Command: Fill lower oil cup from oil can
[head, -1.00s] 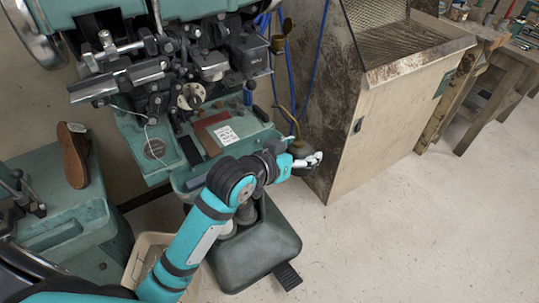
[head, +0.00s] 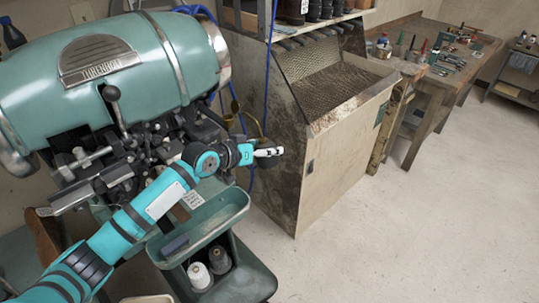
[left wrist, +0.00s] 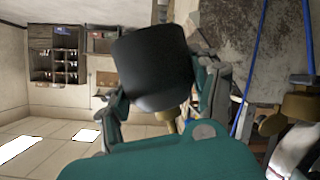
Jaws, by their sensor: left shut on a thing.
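My left gripper (head: 268,153) is at the right side of the teal stitching machine (head: 95,68), in front of the dark stained side of a cabinet. It is shut on the oil can (left wrist: 152,68), whose dark round body sits between the fingers in the left wrist view. In the head view the can body (head: 268,162) is mostly hidden by the gripper, and a thin brass spout curves up behind it. A small brass cup (head: 234,107) shows left of the gripper, apart from it; I cannot tell whether it is the lower oil cup. Brass parts (left wrist: 300,107) also show at the right of the left wrist view.
A cabinet with a mesh hood (head: 335,75) stands close to the right of the gripper. Blue cables hang beside the machine. A green tray (head: 205,225) and thread cones (head: 199,275) are below. A workbench with tools (head: 450,60) is farther right. The floor at right is clear.

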